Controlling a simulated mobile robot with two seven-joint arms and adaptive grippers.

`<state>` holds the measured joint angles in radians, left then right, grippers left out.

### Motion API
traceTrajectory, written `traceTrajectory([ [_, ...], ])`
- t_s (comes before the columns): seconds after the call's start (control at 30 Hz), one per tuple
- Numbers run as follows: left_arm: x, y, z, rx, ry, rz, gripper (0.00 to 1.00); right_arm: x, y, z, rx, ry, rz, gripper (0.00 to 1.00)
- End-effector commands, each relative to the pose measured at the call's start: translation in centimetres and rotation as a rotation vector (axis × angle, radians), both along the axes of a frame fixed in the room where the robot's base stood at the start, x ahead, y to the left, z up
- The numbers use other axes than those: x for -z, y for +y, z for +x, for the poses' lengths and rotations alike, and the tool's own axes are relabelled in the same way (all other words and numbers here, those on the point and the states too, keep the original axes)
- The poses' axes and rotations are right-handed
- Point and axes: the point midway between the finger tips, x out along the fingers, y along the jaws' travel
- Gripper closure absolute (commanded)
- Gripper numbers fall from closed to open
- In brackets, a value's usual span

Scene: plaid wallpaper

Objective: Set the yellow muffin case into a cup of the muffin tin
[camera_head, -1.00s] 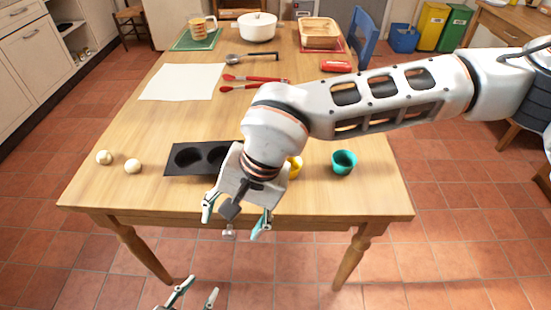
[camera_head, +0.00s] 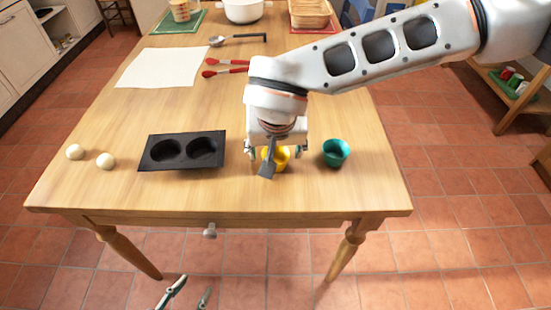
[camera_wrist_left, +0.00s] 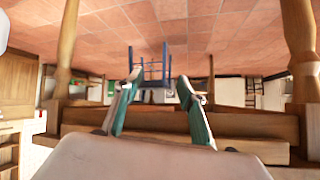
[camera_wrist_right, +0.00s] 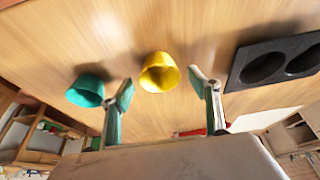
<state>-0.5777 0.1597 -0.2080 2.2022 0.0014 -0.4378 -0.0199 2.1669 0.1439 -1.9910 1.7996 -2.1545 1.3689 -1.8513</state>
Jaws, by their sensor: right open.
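The yellow muffin case (camera_head: 282,158) stands on the table near its front, partly hidden by my right gripper; it also shows in the right wrist view (camera_wrist_right: 159,73). My right gripper (camera_head: 274,152) is open and points down over the case. In the right wrist view its fingertips (camera_wrist_right: 161,84) lie on either side of the yellow case, which looks clear of both. The black muffin tin (camera_head: 184,137) with two empty cups lies left of the case. It shows at the right of the right wrist view (camera_wrist_right: 240,72). My left gripper (camera_head: 187,293) is open and empty, low before the table.
A teal case (camera_head: 336,153) stands right of the yellow one, close to a right finger. Two pale balls (camera_head: 105,161) lie left of the tin. Red-handled tongs (camera_head: 226,68), a ladle (camera_head: 238,38) and a white sheet (camera_head: 162,67) lie farther back.

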Motion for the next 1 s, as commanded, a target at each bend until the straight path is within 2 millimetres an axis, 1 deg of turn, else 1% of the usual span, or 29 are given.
traceTrajectory([
  [0.03, 0.4, -0.1, -0.2, 0.002, 0.007, -0.002, 0.6, 1.5, 0.0, 0.2, 0.001, 0.011, 0.0, 0.39],
  [0.1, 0.3, -0.2, 0.0, 0.004, 0.001, -0.003, 0.6, 2.3, 0.0, 0.6, 0.002, 0.01, 0.0, 0.39],
  [0.17, -0.1, -0.2, 0.4, 0.006, -0.008, -0.004, 0.6, 2.5, 0.0, 0.8, 0.002, 0.007, 0.0, 0.39],
  [0.27, -0.8, -0.3, 1.1, 0.006, -0.026, -0.006, 0.6, 2.4, 0.0, 0.9, 0.002, 0.002, 0.001, 0.39],
  [0.37, -0.9, -0.3, 1.3, 0.005, -0.03, -0.006, 0.6, 2.2, 0.0, 0.9, 0.001, 0.001, 0.002, 0.39],
  [0.4, -0.9, -0.3, 1.3, 0.005, -0.03, -0.006, 0.6, 2.2, 0.0, 0.9, 0.001, 0.001, 0.002, 0.44],
  [0.47, -0.9, -0.3, 1.2, 0.005, -0.029, -0.006, 0.6, 2.2, 0.0, 0.9, 0.001, 0.001, 0.002, 0.59],
  [0.5, -0.8, -0.3, 1.1, 0.005, -0.027, -0.006, 0.6, 2.2, 0.0, 0.9, 0.001, 0.001, 0.002, 0.7],
  [0.87, -0.4, -0.2, 0.6, 0.005, -0.014, -0.006, 0.6, 2.2, 0.0, 0.9, 0.002, 0.002, 0.001, 0.71],
  [0.97, -0.6, -0.2, 0.7, 0.005, -0.018, -0.006, 0.6, 1.4, 0.0, 0.9, 0.002, -0.001, 0.001, 0.71],
  [1.0, -0.7, -0.2, 0.7, 0.004, -0.02, -0.006, 0.6, 0.8, 0.0, 1.0, 0.002, -0.003, 0.001, 0.71],
])
